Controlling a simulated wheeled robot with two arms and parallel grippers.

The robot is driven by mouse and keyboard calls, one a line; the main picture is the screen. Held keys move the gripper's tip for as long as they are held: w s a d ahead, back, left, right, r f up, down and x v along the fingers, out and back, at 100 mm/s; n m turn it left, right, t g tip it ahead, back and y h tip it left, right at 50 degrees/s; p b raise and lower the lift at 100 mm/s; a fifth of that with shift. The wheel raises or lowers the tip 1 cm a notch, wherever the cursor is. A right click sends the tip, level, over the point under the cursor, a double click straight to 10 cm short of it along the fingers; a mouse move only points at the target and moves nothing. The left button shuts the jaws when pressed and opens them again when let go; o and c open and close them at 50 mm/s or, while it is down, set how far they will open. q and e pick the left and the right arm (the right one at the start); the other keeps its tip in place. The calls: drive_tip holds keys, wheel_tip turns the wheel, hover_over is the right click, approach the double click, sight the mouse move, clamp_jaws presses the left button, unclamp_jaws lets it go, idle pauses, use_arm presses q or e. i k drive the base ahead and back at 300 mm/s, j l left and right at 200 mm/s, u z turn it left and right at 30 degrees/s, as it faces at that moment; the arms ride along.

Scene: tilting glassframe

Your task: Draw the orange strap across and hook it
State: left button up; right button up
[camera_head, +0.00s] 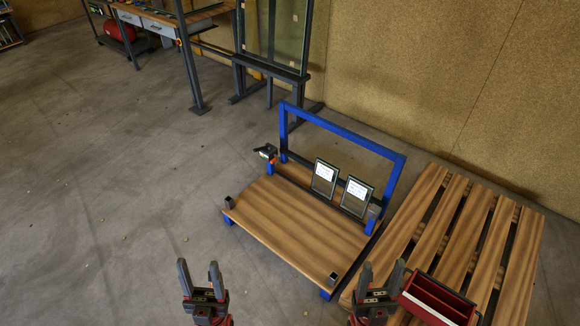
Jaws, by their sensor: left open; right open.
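A low wooden platform with a blue frame (345,139) stands ahead of me. A dark device with a small orange part (272,158) sits at the frame's left post; this may be the strap's housing, and no orange strap runs across the frame. A small grey block (374,211) sits by the right post; I cannot tell whether it is a hook. Two dark-edged panels with white labels, a left one (324,178) and a right one (356,196), lean against the frame. My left gripper (199,270) and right gripper (382,272) are open, empty and apart from the frame, in the foreground.
A wooden pallet (470,235) lies right of the platform. A red tray (438,298) is beside my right gripper. Small dark blocks stand at the platform's left (229,202) and front (333,278) corners. A glass rack (272,60) stands behind.

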sight(277, 158)
drive_tip(key=i+l+u, duration=0.2)
drive_tip(key=i, duration=0.2)
drive_tip(key=i+j, duration=0.2)
drive_tip(key=j, duration=0.25)
drive_tip(key=i+j, duration=0.2)
drive_tip(key=j, duration=0.2)
drive_tip(key=i+j, duration=0.2)
drive_tip(key=j, duration=0.25)
drive_tip(key=i+j+u, duration=0.1)
drive_tip(key=j, duration=0.35)
drive_tip(key=i+j, duration=0.35)
